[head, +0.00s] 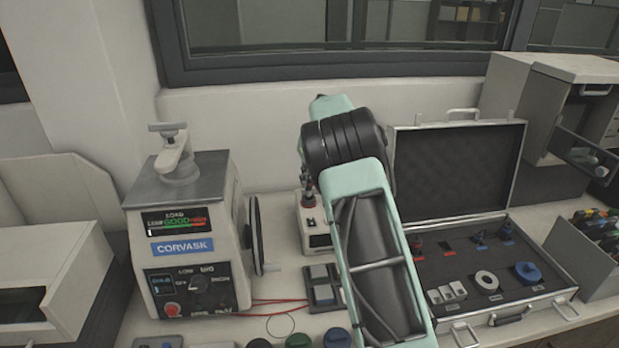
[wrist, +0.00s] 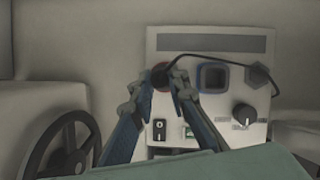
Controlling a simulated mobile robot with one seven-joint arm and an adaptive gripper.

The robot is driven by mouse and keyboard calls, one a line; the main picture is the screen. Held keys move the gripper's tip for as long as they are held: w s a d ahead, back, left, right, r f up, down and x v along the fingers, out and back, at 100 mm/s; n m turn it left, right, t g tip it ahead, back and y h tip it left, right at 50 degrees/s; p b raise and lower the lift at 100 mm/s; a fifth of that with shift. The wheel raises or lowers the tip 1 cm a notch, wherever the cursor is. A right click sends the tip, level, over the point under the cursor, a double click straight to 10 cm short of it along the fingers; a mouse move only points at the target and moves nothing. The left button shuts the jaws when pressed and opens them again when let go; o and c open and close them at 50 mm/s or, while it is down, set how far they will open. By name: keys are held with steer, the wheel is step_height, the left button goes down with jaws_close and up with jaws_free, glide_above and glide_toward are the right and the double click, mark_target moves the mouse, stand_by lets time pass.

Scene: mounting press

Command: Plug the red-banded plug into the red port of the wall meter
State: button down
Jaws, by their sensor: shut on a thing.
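In the wrist view the wall meter (wrist: 208,45) faces me, pale with a grey strip along its top. My gripper (wrist: 161,82) is in front of its left port, fingers on both sides of a dark round plug (wrist: 160,76), shut on it. Red shows around the plug; I cannot separate the plug's band from the red port's rim, nor tell whether the plug is seated. A black cable (wrist: 215,54) arcs from the plug over the blue port (wrist: 213,76) to the meter's right side. In the head view my arm partly covers the meter (head: 312,222).
The meter also has a hexagonal port (wrist: 258,76), a knob (wrist: 243,113) and a rocker switch (wrist: 159,130). A handwheel (wrist: 70,150) stands at left, on the Corvask press (head: 185,240). An open case (head: 525,300) lies right of my arm.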

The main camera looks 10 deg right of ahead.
mark_target(310, 185)
steer(key=shift+f, duration=0.35)
stand_by(0.3)
steer(key=shift+f+b, duration=0.3)
steer(key=shift+f, duration=0.45)
steer(key=shift+f, duration=0.5)
steer(key=c, duration=1.2)
jaws_free()
steer(key=shift+c, duration=0.2)
step_height(310, 185, up, 8)
steer(key=p, duration=0.6)
steer(key=shift+f+p, duration=0.15)
steer(key=shift+p, duration=0.25)
steer(key=shift+f, duration=0.1)
